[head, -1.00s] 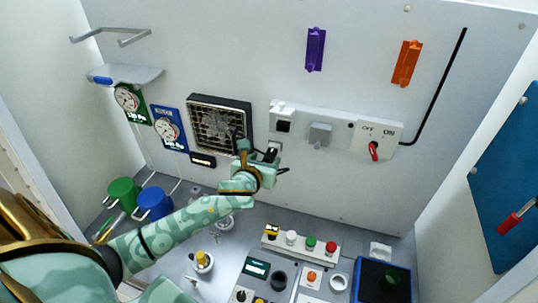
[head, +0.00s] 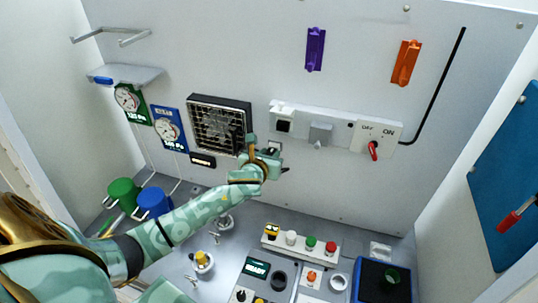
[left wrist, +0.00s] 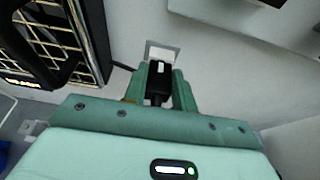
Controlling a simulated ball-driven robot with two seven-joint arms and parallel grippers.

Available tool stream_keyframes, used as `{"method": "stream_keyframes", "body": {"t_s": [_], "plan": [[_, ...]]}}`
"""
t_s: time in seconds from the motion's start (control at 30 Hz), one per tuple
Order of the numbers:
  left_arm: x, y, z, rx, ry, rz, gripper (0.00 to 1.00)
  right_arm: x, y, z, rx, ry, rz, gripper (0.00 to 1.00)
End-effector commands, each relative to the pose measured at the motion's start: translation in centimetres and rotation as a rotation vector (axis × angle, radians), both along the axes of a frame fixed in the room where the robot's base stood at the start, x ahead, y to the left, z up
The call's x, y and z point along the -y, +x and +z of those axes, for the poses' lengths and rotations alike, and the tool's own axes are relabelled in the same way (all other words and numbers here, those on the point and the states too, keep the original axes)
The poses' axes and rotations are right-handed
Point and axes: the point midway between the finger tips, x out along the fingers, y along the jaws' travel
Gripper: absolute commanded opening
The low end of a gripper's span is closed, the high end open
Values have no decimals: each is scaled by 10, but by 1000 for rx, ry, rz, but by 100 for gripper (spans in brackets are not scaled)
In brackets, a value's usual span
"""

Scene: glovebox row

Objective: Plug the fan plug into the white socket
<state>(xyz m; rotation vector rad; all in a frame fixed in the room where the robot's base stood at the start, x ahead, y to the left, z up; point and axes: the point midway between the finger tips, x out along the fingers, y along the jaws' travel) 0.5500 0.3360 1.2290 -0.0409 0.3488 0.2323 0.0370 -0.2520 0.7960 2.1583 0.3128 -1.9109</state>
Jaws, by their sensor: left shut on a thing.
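The black fan plug (left wrist: 158,80) is between the two green fingers of my left gripper (left wrist: 158,90) in the left wrist view. The gripper is shut on it. In the head view my left gripper (head: 268,157) is at the wall, just right of the fan (head: 219,122) and below the white socket (head: 283,122). A small pale plate (left wrist: 162,50) on the wall is straight beyond the plug. I cannot tell whether the plug touches it. The white socket, with a dark face, is at the left end of the wall strip. My right gripper is not in view.
A grey socket (head: 320,133) and a red-handled OFF/ON switch (head: 374,150) share the strip. Gauges (head: 168,129) hang left of the fan. Below are blue and green containers (head: 154,203), a button bar (head: 300,243) and a dark blue tray (head: 381,283).

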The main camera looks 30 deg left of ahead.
Motion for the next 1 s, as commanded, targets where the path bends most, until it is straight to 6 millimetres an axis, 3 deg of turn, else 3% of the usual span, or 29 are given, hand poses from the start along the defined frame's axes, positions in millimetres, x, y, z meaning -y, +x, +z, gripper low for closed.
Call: {"method": "stream_keyframes", "body": {"t_s": [1.0], "plan": [[4,-19,0,-1,1,1,0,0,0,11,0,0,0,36]]}}
